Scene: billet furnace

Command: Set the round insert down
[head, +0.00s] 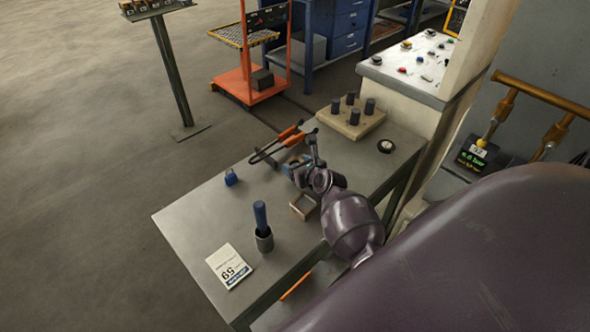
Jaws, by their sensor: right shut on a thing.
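My right gripper (298,166) is over the middle of the grey table, shut on the round insert. The gripper and wrist hide most of the insert, and its outline is hard to make out. I cannot tell whether it touches the table or something under it. A small open square brown frame (303,206) is on the table just below the gripper in the picture. My left gripper is not in view.
Orange-handled tongs (277,146) lie beside the gripper. The table (190,210) also holds a blue padlock-like piece (231,177), a blue-handled tool in a dark cup (262,228), a card (230,266), a pegged wooden block (351,118) and a round dark gauge (386,146). The left part is clear.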

